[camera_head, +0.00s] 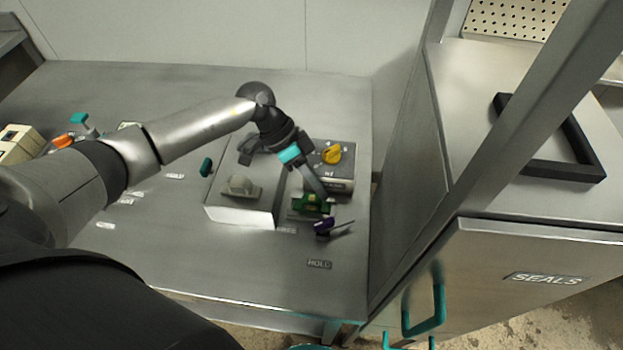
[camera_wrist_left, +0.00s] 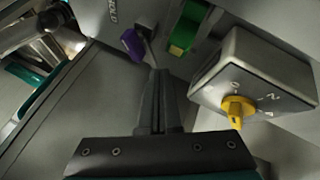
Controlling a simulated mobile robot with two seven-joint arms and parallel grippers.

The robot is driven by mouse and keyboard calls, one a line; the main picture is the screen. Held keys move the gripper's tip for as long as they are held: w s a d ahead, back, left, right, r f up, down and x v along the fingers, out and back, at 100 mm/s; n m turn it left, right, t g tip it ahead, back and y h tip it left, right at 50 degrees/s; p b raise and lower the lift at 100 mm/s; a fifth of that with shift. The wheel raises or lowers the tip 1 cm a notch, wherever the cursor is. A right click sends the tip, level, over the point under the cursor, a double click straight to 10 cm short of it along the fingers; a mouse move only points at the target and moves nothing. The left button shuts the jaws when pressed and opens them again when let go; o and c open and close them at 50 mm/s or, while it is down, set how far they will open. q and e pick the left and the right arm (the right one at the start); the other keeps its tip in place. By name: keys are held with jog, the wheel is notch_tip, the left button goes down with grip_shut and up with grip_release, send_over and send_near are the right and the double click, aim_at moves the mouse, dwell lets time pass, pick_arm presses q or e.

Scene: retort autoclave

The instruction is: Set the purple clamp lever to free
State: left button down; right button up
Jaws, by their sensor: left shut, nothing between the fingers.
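The purple clamp lever (camera_head: 322,226) is on the bench top near its right edge, with a thin metal rod reaching to the right. It also shows in the left wrist view (camera_wrist_left: 133,44), just beyond the fingertips. A label reading HOLD (camera_head: 319,264) is in front of it. My left gripper (camera_head: 324,193) is shut and empty, pointing down by the green part (camera_head: 309,204), behind the lever. In the left wrist view its fingers (camera_wrist_left: 158,75) are together, close to the lever's rod. I cannot tell whether they touch it. My right gripper is not in view.
A grey box with a yellow knob (camera_head: 332,153) stands behind the green part. A pale plate with a grey block (camera_head: 240,187) lies to the left. A cabinet marked SEALS (camera_head: 543,279) stands to the right. The front of the bench is clear.

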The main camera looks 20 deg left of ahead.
aim_at(331, 206)
pick_arm(q)
jog(key=b+x, duration=0.1)
jog(key=x, duration=0.4)
jog(key=shift+d+f, duration=0.2)
jog(key=shift+f, duration=0.15)
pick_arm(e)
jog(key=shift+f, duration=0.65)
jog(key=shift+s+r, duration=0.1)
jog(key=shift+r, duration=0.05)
